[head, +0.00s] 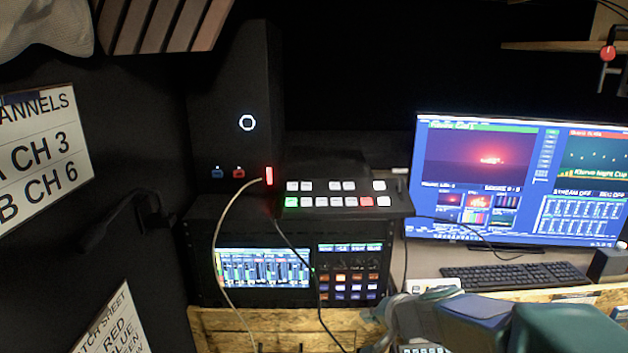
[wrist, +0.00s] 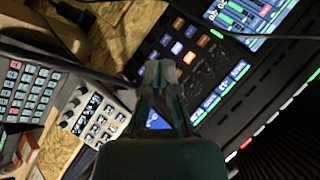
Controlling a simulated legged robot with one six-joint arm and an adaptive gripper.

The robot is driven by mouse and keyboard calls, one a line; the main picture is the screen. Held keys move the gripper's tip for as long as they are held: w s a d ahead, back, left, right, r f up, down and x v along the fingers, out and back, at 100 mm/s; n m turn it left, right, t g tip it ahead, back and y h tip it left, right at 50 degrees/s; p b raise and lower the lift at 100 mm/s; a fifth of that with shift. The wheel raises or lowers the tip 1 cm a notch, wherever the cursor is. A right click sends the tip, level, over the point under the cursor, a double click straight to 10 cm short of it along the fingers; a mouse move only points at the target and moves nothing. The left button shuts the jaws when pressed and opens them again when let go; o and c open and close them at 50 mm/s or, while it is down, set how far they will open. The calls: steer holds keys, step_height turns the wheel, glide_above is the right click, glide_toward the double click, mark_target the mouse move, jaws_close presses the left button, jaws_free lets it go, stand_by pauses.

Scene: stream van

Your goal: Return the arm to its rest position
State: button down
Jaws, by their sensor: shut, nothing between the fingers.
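My arm reaches in from the lower right of the head view, and my gripper (head: 378,318) is in front of the lower edge of the equipment rack. In the wrist view my gripper (wrist: 160,74) points at the rack's panel of lit buttons, with its fingers together and nothing between them. The gap between the fingertips and the panel is hard to judge.
The rack panel (head: 350,280), a switcher with lit buttons (head: 335,202) and a hanging pale cable (head: 219,240) are close by. A monitor (head: 520,180) and keyboard (head: 515,275) stand right. A small knobbed controller (wrist: 97,118) lies on the wooden desk.

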steer(key=s+a+r+n+g+h, duration=0.15)
steer(key=s+r+n, duration=0.3)
steer(key=s, duration=0.75)
steer(key=s+d+n+g+h, duration=0.1)
steer(key=s+d+h, duration=0.3)
steer(key=s, duration=0.6)
steer(key=shift+d+r+n, duration=0.45)
steer(key=shift+d+n, duration=0.2)
steer(key=shift+n, duration=0.1)
